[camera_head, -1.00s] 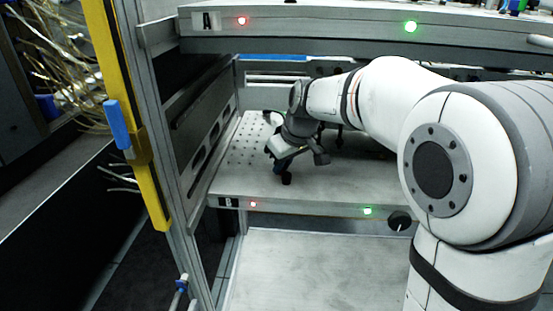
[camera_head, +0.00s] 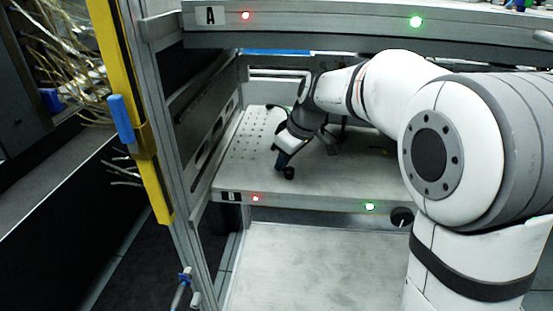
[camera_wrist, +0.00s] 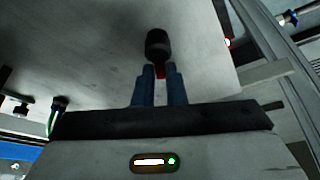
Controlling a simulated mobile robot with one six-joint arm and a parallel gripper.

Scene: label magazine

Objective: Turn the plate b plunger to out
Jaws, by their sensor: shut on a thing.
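Plate B (camera_head: 340,185) is the grey shelf in the middle of the rack, with a small B label (camera_head: 231,197) on its front edge. The plate b plunger (camera_head: 288,173) has a black knob and stands near the front of the plate, left of centre. In the wrist view its black knob (camera_wrist: 158,44) sticks out past the fingertips, with a bit of red below it. My gripper (camera_wrist: 161,72) is shut on the plunger, its blue fingers on either side just below the knob. The fingers hide much of the plunger's lower part.
The upper plate A (camera_head: 330,18) hangs over my arm. A rack post with a yellow strip (camera_head: 140,110) and blue handle (camera_head: 122,118) stands at left. Plate B's front edge has a red light (camera_head: 256,198), a green light (camera_head: 370,206) and a dark knob (camera_head: 402,217).

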